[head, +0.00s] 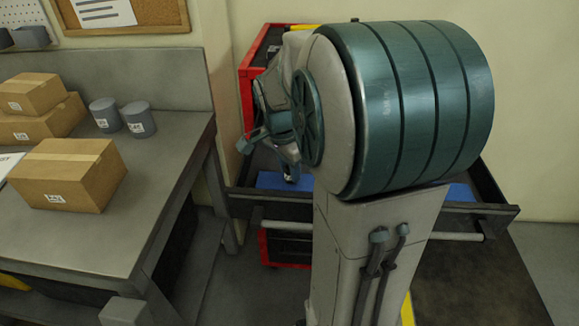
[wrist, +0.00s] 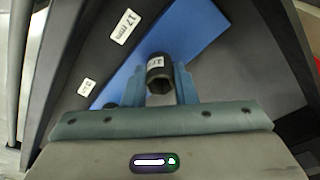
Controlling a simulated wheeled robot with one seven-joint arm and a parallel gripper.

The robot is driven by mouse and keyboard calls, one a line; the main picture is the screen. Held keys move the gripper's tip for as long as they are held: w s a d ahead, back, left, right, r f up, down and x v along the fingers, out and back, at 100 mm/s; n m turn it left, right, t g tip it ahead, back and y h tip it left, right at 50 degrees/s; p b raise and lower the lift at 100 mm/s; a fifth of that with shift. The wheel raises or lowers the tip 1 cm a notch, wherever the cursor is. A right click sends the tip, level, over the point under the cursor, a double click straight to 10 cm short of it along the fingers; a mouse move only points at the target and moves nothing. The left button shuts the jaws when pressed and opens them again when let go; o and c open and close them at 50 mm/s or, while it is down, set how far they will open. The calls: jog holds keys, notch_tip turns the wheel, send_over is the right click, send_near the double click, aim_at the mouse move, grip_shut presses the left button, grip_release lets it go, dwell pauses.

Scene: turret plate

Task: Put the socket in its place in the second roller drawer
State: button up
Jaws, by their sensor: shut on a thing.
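The socket (wrist: 159,78) is a short dark cylinder with a hexagonal opening and a small white label, seen in the wrist view. My gripper (wrist: 160,84) is shut on it, with one blue-grey finger on each side. Below it is the open roller drawer (head: 488,210), dark grey with a blue strip (wrist: 205,30). White labels lie on the dark surface, one reading 17 mm (wrist: 124,26). I cannot tell whether the socket touches the drawer floor. In the head view my arm hides the middle of the drawer and the socket.
The red roller cabinet (head: 248,95) stands behind my arm. A grey workbench (head: 150,180) at the left holds cardboard boxes (head: 70,172) and two grey cylinders (head: 138,118). The drawer's raised walls surround the gripper. Dark floor is clear at the lower right.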

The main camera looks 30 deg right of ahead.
jog(key=shift+f, duration=0.2)
jog(key=o, duration=1)
notch_tip(320, 180, up, 12)
jog(key=a, duration=0.2)
jog(key=s+a+f+n, duration=0.1)
jog(key=s+n, duration=0.1)
jog(key=s+a+f+n, duration=0.1)
jog(key=s+a+n, duration=0.1)
jog(key=s+a+f+n+t, duration=0.1)
jog(key=a+n, duration=0.1)
jog(key=n, duration=0.1)
jog(key=shift+s+a+f+y, duration=0.2)
jog(key=shift+s+f+y, duration=0.15)
jog(key=shift+s+y, duration=0.05)
jog(key=s+a+f+n, duration=0.1)
jog(key=s+f+n, duration=0.1)
jog(key=n, duration=0.1)
jog(key=s+a+f+n+t, duration=0.1)
jog(key=s+a+f+n, duration=0.1)
jog(key=n, duration=0.1)
jog(key=s+a+f+n+y, duration=0.1)
jog(key=s+f+n, duration=0.1)
jog(key=shift+s+a+f+n+t, duration=0.1)
jog(key=shift+s+a+n+t, duration=0.2)
jog(key=shift+s+a+n, duration=0.1)
